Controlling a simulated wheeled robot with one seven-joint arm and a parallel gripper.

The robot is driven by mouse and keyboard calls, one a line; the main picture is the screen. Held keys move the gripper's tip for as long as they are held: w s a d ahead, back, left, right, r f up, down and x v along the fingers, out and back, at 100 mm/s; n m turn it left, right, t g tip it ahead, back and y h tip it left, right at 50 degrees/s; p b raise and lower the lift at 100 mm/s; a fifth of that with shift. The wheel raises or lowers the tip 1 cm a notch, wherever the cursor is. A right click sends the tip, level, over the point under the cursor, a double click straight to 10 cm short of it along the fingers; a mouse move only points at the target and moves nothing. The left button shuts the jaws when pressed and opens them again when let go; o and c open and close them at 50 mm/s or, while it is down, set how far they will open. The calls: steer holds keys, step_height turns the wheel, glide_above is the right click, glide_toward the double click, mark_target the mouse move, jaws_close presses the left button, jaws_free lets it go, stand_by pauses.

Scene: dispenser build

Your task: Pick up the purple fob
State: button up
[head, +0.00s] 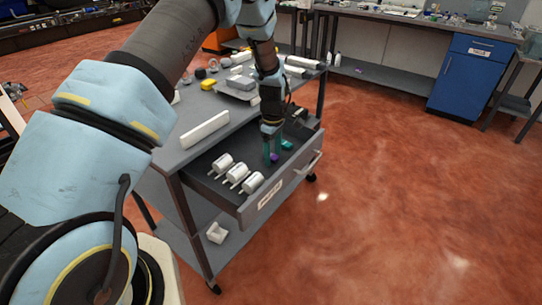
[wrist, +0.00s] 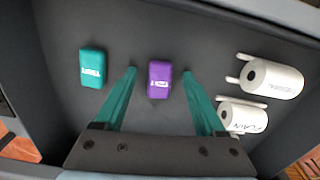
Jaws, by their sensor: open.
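I cannot tell how far above the drawer floor the tips are.
A teal fob (wrist: 92,68) lies left of the fingers in the wrist view. White labelled cylinders with prongs (wrist: 270,78) lie to the right, one close to the right finger. The drawer walls surround these things. A white bar (head: 204,129) lies on the cart top.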

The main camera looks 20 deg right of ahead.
jaws_close()
stand_by(0.5)
